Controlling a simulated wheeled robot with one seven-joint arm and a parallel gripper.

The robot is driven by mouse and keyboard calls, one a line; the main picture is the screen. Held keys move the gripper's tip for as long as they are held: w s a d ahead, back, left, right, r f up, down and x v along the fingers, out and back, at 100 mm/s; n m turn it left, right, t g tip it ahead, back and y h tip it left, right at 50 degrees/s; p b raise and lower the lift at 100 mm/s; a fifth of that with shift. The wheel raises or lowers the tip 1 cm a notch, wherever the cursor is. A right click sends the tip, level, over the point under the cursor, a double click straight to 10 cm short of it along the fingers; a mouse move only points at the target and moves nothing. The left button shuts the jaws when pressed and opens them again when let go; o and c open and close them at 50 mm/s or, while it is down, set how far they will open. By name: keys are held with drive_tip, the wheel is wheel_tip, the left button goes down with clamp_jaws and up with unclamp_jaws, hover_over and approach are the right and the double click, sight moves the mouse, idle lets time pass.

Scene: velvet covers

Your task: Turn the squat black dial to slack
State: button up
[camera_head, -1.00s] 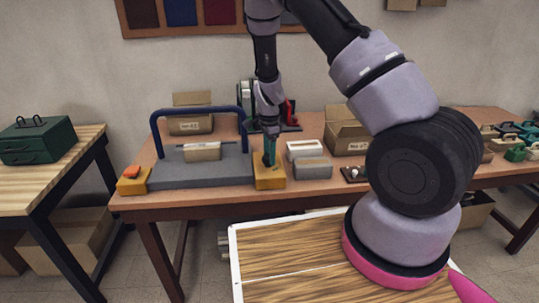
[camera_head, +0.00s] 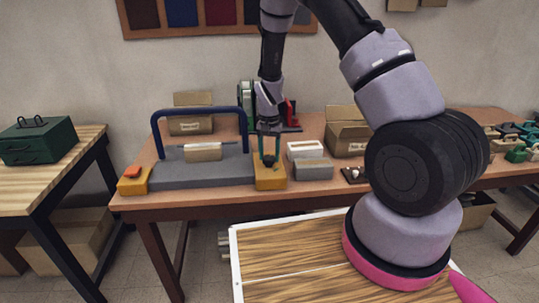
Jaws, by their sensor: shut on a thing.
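The squat black dial (camera_head: 269,161) sits on top of the yellow end block (camera_head: 270,178) at the right end of a grey bench device (camera_head: 203,171). My gripper (camera_head: 269,158) points straight down over this block. Its two teal fingers stand one on each side of the dial and are shut on it. The dial is small in this view, so its pointer and any slack marking cannot be read.
A blue bar (camera_head: 199,111) arches over the device, with a cardboard piece (camera_head: 203,152) under it. An orange button (camera_head: 132,171) is on the left yellow block. Grey and white trays (camera_head: 313,169) stand close right of the dial. An open carton (camera_head: 345,134) is behind them.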

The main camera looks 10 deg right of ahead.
sight(268, 157)
drive_tip(key=n, duration=0.6)
drive_tip(key=shift+w+a, duration=0.1)
drive_tip(key=shift+a, duration=0.05)
drive_tip(key=shift+n, duration=0.3)
drive_tip(key=o, duration=1.4)
wheel_tip(268, 157, up, 11)
drive_tip(key=shift+f, duration=0.1)
